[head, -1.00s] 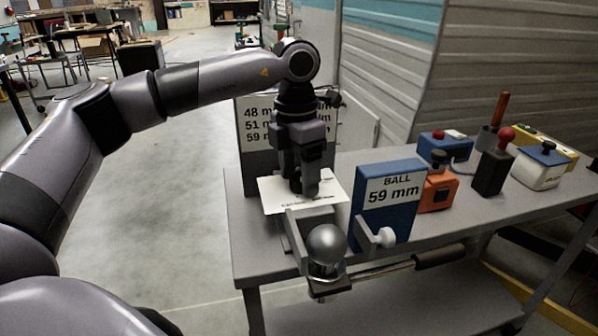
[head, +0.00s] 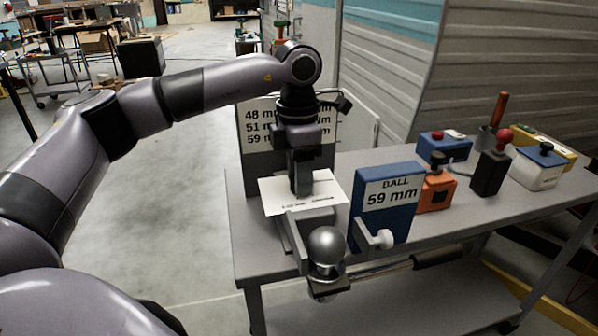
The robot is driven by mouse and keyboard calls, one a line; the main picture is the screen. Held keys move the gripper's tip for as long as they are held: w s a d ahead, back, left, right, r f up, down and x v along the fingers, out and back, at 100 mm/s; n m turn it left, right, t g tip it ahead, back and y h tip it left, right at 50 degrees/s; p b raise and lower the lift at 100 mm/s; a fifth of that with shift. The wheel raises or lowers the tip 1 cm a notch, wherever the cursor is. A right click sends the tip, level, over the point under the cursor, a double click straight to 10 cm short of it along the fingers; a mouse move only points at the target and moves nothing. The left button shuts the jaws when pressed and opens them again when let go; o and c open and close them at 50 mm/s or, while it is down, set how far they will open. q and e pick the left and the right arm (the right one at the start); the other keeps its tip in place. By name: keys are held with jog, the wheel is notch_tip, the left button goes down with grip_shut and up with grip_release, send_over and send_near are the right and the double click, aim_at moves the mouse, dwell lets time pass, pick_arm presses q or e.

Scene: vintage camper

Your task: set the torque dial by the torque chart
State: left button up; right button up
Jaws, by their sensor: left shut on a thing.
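The torque chart (head: 258,116) stands upright at the back left of the bench, with rows starting 48, 51 and 59 mm; my left gripper hides most of its right column. My left gripper (head: 302,190) points down in front of the chart, shut at the white marked plate (head: 325,201). The torque dial is hidden by its fingers, so I cannot read its setting. A blue sign block (head: 388,204) reads "BALL 59 mm". A silver hitch ball (head: 326,244) sits on the mount at the front. My right gripper is not in view.
An orange box (head: 436,193), a black block with a red knob (head: 490,172), a white-and-blue box (head: 538,168) and a blue box with a red button (head: 444,147) stand on the right of the bench (head: 470,215). The camper wall rises behind.

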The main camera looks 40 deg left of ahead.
pick_arm(q)
jog(key=o, duration=1.1)
jog(key=shift+c, duration=0.2)
notch_tip(320, 180, up, 7)
jog(key=shift+w+a+r+p, duration=0.1)
jog(key=shift+r+p, duration=0.05)
jog(key=shift+p, duration=0.25)
